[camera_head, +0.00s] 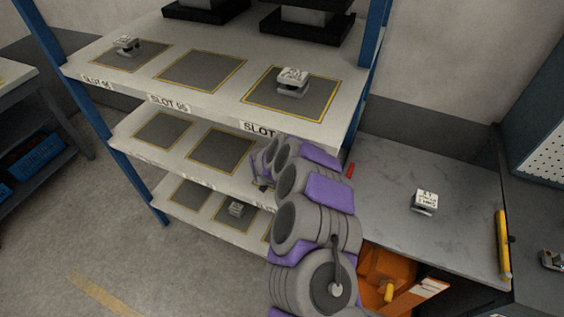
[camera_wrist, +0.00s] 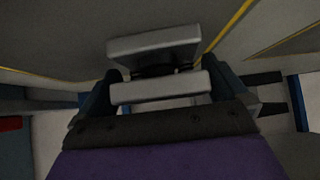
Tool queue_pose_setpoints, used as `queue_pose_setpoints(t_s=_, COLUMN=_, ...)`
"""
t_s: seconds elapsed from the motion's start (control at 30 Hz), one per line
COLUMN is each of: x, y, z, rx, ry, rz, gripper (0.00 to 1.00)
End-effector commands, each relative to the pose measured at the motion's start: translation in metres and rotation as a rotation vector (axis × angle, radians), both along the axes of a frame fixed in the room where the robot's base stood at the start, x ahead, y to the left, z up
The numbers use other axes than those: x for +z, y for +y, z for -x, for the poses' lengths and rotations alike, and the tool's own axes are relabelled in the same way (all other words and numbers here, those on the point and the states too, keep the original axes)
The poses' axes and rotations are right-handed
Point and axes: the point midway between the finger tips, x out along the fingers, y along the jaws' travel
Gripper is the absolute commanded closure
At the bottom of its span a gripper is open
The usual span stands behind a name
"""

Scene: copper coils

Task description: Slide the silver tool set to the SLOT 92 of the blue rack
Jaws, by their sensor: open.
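The blue rack (camera_head: 148,190) has three grey shelves with yellow-edged dark mats. My gripper (camera_wrist: 163,76) is open, with a silver tool set (camera_wrist: 155,93) between its fingers in the wrist view; I cannot tell whether they touch it. A dark mat with a yellow edge line shows behind that piece. No SLOT 92 label is readable.
A grey worktable (camera_head: 390,205) right of the rack holds another silver piece (camera_head: 425,201) and a yellow cylinder (camera_head: 503,246). An orange bin (camera_head: 390,272) is below it, close to my arm. The top-middle mat (camera_head: 202,70) and two middle-shelf mats are bare.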

Motion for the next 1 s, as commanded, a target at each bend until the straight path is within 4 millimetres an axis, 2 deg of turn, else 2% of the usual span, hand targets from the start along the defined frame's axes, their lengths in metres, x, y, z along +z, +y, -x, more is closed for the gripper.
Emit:
queue_pose_setpoints(t_s=0.13, x=0.0002, y=-0.0005, z=0.0000, rx=0.001, ry=0.000, rz=-0.001, gripper=0.01)
queue_pose_setpoints(t_s=0.43, x=0.0010, y=-0.0047, z=-0.0003, rx=-0.001, ry=0.001, rz=-0.005, gripper=0.30)
queue_pose_setpoints(t_s=0.87, x=0.0007, y=-0.0006, z=0.0000, rx=0.001, ry=-0.001, rz=0.000, gripper=0.71)
queue_pose_setpoints(t_s=1.0, x=0.0009, y=-0.0019, z=-0.0002, rx=0.000, ry=0.000, rz=-0.001, gripper=0.71)
